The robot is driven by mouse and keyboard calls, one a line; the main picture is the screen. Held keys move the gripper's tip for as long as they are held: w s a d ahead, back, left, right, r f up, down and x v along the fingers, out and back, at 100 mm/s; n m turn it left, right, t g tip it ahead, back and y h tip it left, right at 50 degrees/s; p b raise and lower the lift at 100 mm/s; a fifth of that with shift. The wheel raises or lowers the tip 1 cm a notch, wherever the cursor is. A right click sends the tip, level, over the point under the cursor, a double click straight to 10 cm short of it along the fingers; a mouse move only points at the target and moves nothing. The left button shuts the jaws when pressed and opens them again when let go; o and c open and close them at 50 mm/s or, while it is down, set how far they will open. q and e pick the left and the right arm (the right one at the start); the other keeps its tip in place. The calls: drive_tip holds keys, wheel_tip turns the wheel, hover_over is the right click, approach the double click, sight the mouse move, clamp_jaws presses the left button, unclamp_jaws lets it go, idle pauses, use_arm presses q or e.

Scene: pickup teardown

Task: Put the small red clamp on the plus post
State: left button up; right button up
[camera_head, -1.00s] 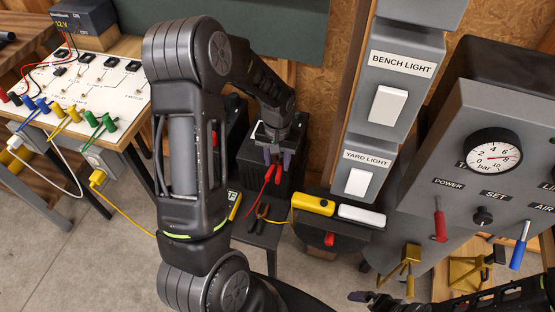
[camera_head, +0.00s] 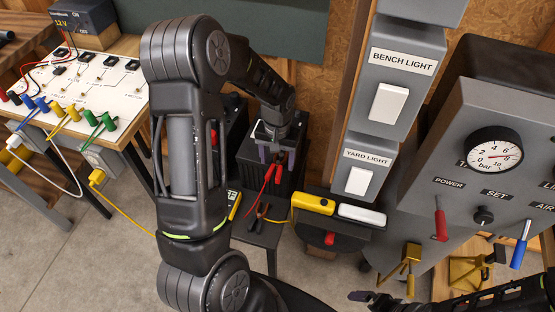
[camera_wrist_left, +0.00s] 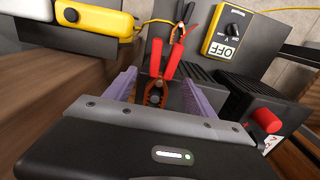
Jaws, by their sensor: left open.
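The small red clamp (camera_head: 278,173) is at the top of a black battery-like box (camera_head: 257,178) on a low stand. In the left wrist view the clamp's red handles (camera_wrist_left: 167,62) point away from me and its copper jaws (camera_wrist_left: 154,93) sit low between my fingers. My left gripper (camera_head: 276,158) is open, with one purple finger on each side of the clamp and a gap showing. It also shows in the left wrist view (camera_wrist_left: 158,92). The plus post is not clearly visible; the jaws and gripper cover that spot. My right gripper (camera_head: 370,298) is at the bottom edge, its opening unclear.
A black-handled clamp (camera_head: 260,214) lies on the stand (camera_head: 255,235). A yellow meter marked OFF (camera_wrist_left: 230,34) and a red knob (camera_wrist_left: 266,121) are nearby. A yellow box (camera_head: 313,204) and a white one (camera_head: 362,215) lie to the right, below the light switches (camera_head: 388,103).

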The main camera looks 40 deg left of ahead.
sight(278, 164)
use_arm(q)
wheel_tip(278, 164, up, 7)
drive_tip(key=shift+r, duration=0.2)
idle(0.6)
